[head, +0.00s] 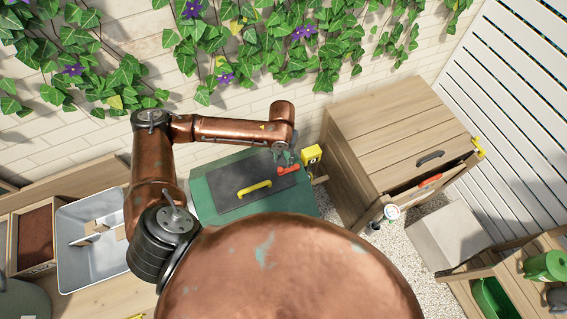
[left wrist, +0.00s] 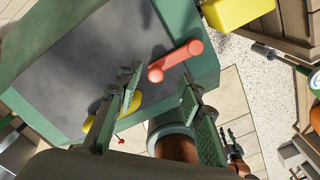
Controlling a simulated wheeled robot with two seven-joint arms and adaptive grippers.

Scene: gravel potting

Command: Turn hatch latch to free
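The hatch is a dark grey panel (head: 262,184) in the top of a green box (head: 207,197), with a yellow bar handle (head: 254,188) on it. The red latch (head: 289,170) lies near the hatch's right edge; it shows also in the left wrist view (left wrist: 176,61). My left gripper (head: 284,158) is over the latch. In the left wrist view my left gripper (left wrist: 160,78) has its fingers apart with nothing between them; the latch is just beyond the tips. I cannot tell if they touch. A small, distant part of what may be my right gripper (left wrist: 228,134) shows there, too small to read.
A yellow object (head: 311,155) stands close behind the box's right corner. A wooden cabinet (head: 395,130) with a partly open drawer is to the right. A grey bin (head: 82,262) stands at the left. Ivy hangs on the wall behind. My copper body hides the front middle.

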